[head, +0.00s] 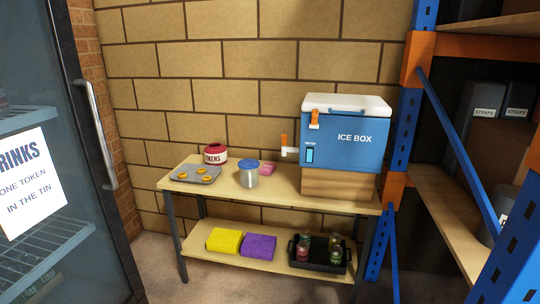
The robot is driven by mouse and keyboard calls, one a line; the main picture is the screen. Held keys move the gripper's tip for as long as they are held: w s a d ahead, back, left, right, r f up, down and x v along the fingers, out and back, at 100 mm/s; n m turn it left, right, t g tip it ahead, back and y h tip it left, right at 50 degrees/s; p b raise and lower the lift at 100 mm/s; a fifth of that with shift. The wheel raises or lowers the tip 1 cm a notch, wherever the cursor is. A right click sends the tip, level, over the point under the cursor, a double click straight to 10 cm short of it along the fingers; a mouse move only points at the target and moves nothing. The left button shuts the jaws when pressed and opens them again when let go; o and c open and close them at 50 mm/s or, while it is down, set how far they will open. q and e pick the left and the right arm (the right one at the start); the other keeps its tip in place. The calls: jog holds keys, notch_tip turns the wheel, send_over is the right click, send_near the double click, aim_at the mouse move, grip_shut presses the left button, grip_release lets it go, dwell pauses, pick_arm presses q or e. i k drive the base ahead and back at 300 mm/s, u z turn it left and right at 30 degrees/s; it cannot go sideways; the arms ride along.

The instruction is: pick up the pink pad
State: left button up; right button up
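The pink pad (268,168) is a small pink block on the top of the wooden table (222,190), towards the back. It lies just behind and to the right of a steel canister with a blue lid (248,174), which may hide a little of its left side. The blue ice box stands to its right. Neither of my grippers is in view.
A red tin (215,153) and a grey tray with yellow rings (196,174) stand on the left. The ice box (345,139) has a tap over the tabletop. Yellow (224,240) and purple (259,246) pads and a black crate (319,266) sit below.

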aim_at(268, 168)
jog(key=u, duration=0.3)
jog(key=i, duration=2.15)
jog(key=u, duration=0.3)
